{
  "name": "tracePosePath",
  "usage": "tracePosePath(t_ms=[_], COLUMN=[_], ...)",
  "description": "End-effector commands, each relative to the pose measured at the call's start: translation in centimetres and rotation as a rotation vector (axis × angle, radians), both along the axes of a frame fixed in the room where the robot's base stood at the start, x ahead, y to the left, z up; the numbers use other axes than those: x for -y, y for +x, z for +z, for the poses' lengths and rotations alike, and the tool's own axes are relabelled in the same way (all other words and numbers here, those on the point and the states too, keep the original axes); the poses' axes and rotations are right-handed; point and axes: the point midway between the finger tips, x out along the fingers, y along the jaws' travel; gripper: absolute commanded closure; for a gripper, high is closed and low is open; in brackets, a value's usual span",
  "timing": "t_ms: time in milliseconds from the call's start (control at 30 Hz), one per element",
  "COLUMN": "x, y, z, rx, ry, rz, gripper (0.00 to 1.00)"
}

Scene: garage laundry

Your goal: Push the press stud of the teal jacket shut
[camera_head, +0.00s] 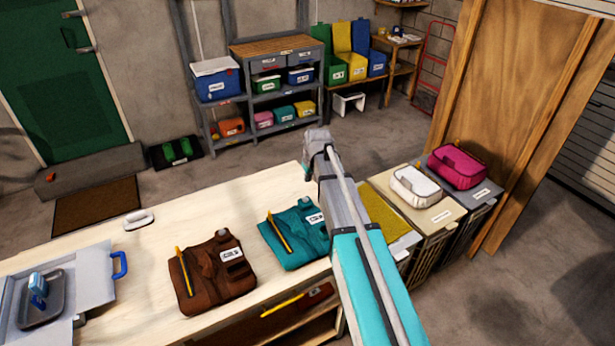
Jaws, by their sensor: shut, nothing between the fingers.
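The teal jacket (290,245) lies folded on the pale workbench (150,235), near its right end. It has a yellow strip across its left part and a white label on its right part. Its press stud is too small to make out, so I cannot tell if it is open or shut. My arm hides part of the jacket's right edge. My gripper (308,176) is shut and empty. In the picture it appears above and beyond the jacket, near the bench's far right corner, apart from the jacket.
A brown jacket (205,282) lies left of the teal one. A white handle-like item (138,219) and an open grey case (92,283) with a blue handle are further left. Bins with a white bag (415,187) and pink bag (458,166) stand right of the bench.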

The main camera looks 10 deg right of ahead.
Motion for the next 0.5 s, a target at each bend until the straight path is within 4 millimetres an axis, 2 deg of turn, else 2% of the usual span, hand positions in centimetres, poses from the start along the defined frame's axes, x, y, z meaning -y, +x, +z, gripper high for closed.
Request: tracePosePath(t_ms=[33, 200, 500], x=[0.0, 0.1, 0.2], y=[-0.2, -0.5, -0.7], z=[0.9, 1.9, 2.6], rx=[0.000, 0.000, 0.000], ry=[0.000, 0.000, 0.000], rz=[0.000, 0.000, 0.000], gripper=[1.00, 1.00, 1.00])
